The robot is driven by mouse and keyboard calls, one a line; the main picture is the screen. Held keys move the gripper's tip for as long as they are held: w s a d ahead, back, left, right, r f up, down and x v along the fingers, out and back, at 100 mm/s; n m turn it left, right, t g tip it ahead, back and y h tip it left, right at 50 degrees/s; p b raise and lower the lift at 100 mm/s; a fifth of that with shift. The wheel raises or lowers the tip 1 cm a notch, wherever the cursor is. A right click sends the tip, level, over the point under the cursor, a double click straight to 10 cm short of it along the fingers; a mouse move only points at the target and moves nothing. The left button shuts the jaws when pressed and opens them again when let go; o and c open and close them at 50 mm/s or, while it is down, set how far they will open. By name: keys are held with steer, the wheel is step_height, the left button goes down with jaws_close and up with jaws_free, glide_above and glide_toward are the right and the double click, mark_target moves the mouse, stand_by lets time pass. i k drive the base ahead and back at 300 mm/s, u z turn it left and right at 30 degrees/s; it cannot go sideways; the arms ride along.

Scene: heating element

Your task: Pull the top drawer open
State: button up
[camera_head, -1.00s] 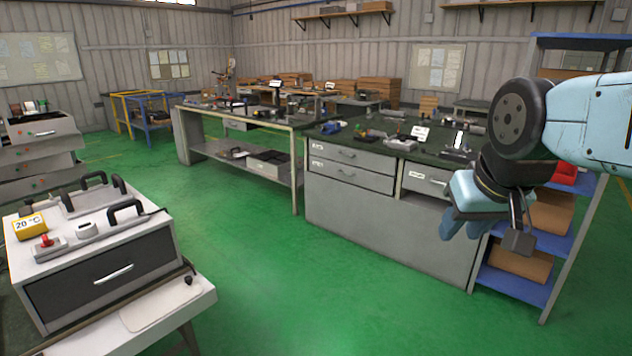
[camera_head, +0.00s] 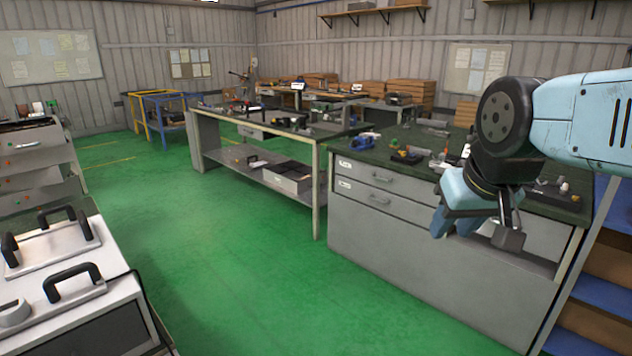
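A grey workbench with a dark green top stands at centre right. Two drawers are stacked at its left end, and its top drawer (camera_head: 365,172) looks shut, with a small bar handle (camera_head: 382,179). The lower drawer (camera_head: 365,195) also looks shut. My gripper (camera_head: 456,228) hangs in the air at the right, pointing down. In the picture it overlaps the bench front to the right of these drawers and does not appear to touch it. Whether its fingers are open or shut is unclear. My arm hides part of the bench top.
A white-topped heating unit (camera_head: 50,258) with black handles is close at lower left. A grey drawer cabinet (camera_head: 32,165) stands behind it. Blue shelving (camera_head: 590,292) is close at right. Another workbench (camera_head: 262,165) stands further back. The green floor (camera_head: 235,270) between is clear.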

mark_target(416, 188)
steer(key=z, duration=0.05)
steer(key=i, duration=1.45)
steer(key=z, duration=0.2)
steer(key=i, duration=1.35)
steer(key=z, duration=0.15)
